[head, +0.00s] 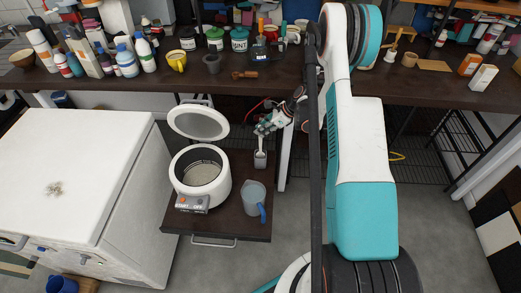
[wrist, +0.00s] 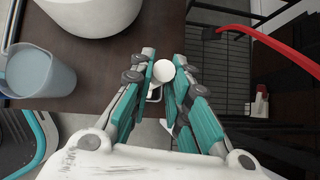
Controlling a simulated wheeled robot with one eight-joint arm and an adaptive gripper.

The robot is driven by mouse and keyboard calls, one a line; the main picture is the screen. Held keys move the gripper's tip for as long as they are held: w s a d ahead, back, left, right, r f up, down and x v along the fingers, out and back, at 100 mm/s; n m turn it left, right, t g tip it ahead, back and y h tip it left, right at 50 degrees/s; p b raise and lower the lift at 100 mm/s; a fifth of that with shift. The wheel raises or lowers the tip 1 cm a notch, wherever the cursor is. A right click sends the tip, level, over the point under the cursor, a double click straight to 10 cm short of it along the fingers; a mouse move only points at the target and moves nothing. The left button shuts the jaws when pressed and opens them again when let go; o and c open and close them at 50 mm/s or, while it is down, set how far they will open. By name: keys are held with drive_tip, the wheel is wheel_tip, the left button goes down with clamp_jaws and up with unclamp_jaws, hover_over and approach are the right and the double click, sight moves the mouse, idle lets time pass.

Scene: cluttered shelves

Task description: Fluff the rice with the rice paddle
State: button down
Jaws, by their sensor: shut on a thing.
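The rice cooker (head: 189,190) is white and stands on a dark pull-out shelf (head: 240,225), its lid (head: 198,123) raised. Its inner bowl (head: 203,174) shows a pale grey-beige inside; I cannot make out grains. The white rice paddle (head: 260,144) stands upright with its lower end in a small grey holder (head: 261,160) right of the cooker. My gripper (head: 268,126) is shut on the paddle's upper end. In the wrist view the paddle's round white end (wrist: 163,72) sits between the fingers (wrist: 164,80); its lower part is hidden there.
A blue-handled pitcher (head: 254,196) stands at the shelf's front right. The raised lid is left of my gripper. A dark counter (head: 120,83) crowded with bottles and jars runs above. A white cabinet (head: 90,150) stands left. A red cord-like thing (wrist: 265,40) is to the right.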

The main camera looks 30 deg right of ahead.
drive_tip(key=shift+r+p, duration=1.3)
drive_tip(key=shift+r, duration=1.7)
